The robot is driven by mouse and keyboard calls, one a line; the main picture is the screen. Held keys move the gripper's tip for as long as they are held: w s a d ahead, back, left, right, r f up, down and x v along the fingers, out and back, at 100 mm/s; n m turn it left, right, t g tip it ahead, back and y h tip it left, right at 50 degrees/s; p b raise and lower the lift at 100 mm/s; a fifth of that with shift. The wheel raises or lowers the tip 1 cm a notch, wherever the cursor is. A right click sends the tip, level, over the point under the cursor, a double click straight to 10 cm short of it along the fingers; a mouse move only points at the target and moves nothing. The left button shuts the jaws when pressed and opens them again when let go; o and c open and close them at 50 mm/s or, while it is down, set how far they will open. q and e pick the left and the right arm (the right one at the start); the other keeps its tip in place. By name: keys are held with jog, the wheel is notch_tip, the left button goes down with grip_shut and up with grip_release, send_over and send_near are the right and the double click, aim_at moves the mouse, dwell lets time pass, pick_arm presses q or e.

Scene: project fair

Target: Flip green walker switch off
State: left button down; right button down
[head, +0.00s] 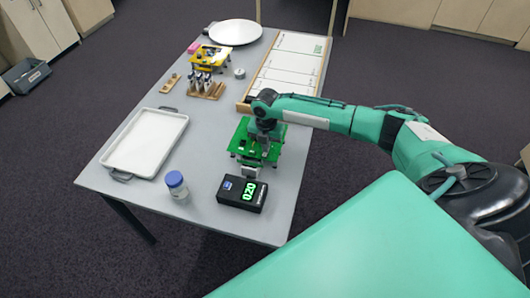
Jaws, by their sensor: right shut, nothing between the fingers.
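The green walker (243,143), a small device with a green plate on top and grey parts below, stands upright on the grey table. My right gripper (262,138) is directly over its plate, pointing down, shut and empty. The fingertips look to be at or just above the plate; I cannot tell if they touch. The switch is too small or hidden behind the gripper to make out. My left gripper is not in view.
A black timer (243,194) showing green digits and a blue-capped jar (177,185) stand in front. A white tray (146,142) lies left. Behind are a yellow walker (211,56), a wooden rack (206,90), a white lane board (290,68) and a round white plate (235,32).

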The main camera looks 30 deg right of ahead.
jog(key=shift+r+p, duration=0.8)
jog(key=shift+p, duration=0.1)
notch_tip(320, 180, up, 5)
jog(key=p, duration=0.5)
jog(key=shift+r, duration=0.15)
